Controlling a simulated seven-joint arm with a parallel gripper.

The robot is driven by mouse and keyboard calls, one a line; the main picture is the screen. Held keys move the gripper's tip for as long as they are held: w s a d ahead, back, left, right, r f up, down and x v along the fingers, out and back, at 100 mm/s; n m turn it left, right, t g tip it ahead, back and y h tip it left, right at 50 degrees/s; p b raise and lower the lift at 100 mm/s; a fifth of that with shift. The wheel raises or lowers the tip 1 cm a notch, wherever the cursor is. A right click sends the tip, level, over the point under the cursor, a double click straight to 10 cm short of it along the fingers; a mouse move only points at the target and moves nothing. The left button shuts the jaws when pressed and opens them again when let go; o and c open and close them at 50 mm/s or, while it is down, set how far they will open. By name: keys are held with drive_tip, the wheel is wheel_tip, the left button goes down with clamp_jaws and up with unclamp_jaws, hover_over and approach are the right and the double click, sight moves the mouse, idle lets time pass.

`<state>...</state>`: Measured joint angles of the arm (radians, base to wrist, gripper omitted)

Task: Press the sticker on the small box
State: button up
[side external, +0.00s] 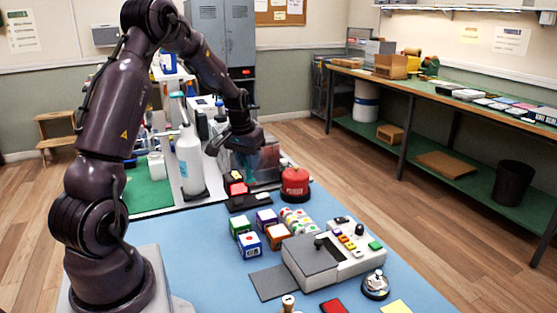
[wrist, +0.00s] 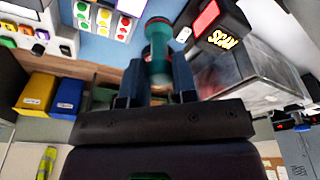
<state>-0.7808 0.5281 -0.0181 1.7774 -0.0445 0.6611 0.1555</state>
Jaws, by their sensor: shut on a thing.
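My gripper (wrist: 156,92) is shut on a teal, rod-like thing with a rounded end (wrist: 158,62). In the side view my gripper (side external: 258,142) is raised above the far part of the blue mat, near the clear bin, and the held thing is hard to make out. Several small boxes stand together on the mat: green (side external: 241,226), blue and white (side external: 250,242), purple (side external: 267,219) and orange (side external: 277,236). I cannot tell which box is meant.
A red round-topped thing (side external: 295,182) stands near the mat's far edge. A scanner with a red screen (side external: 237,188) and a clear bin (wrist: 262,75) are close to my gripper. A grey button console (side external: 345,252) and a bell (side external: 375,284) stand at the front right.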

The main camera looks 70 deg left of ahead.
drive_tip(key=m, duration=0.1)
hover_over(239, 222)
drive_tip(key=f, duration=0.2)
drive_tip(key=shift+a+f, duration=0.1)
drive_tip(key=shift+f, duration=2.95)
drive_tip(key=shift+f, duration=0.6)
wheel_tip(239, 222, up, 7)
idle(0.5)
